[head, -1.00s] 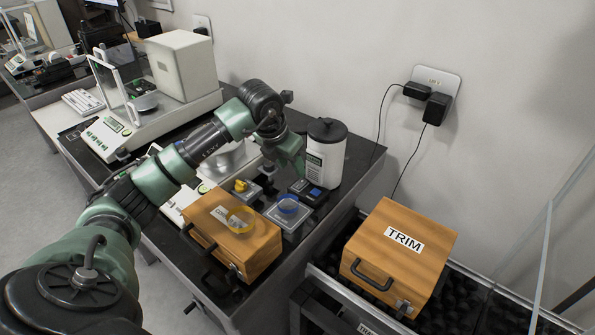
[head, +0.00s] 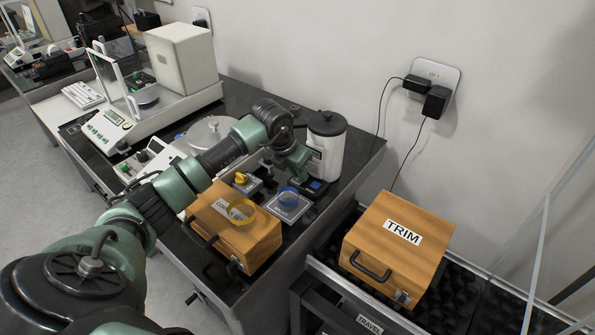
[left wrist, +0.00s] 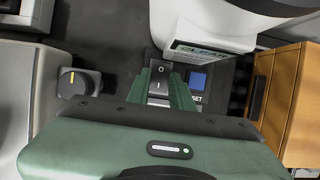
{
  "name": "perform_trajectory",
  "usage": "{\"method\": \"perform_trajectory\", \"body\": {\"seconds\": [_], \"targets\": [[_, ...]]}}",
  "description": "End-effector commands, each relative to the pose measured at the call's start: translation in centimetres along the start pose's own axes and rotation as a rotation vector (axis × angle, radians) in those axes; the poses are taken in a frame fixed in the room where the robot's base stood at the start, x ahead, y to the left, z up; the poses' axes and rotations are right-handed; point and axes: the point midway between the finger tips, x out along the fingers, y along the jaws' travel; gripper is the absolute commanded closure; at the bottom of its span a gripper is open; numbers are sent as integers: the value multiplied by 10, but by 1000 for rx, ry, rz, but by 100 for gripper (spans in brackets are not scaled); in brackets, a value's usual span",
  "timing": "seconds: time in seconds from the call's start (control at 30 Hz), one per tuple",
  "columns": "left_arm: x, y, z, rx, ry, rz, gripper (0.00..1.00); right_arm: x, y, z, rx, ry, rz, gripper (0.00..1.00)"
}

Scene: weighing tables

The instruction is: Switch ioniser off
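A small dark box holds a black rocker switch (left wrist: 160,78) with a white line mark, and beside it a blue square button (left wrist: 198,80); the blue button (head: 315,184) also shows in the head view. My right gripper is not in view.
A yellow-topped knob (head: 241,178) is nearby. The TRIM case (head: 385,240) is at right.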

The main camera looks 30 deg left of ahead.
Motion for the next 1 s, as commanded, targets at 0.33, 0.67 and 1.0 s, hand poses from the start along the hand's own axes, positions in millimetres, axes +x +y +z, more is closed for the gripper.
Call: {"method": "perform_trajectory", "body": {"seconds": [0.33,0.67,1.0], "targets": [[-2,0,8,-2,129,0,100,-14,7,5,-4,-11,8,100],[1,0,9,-1,259,0,100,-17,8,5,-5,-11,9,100],[1,0,9,-1,259,0,56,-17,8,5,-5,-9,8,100]]}}
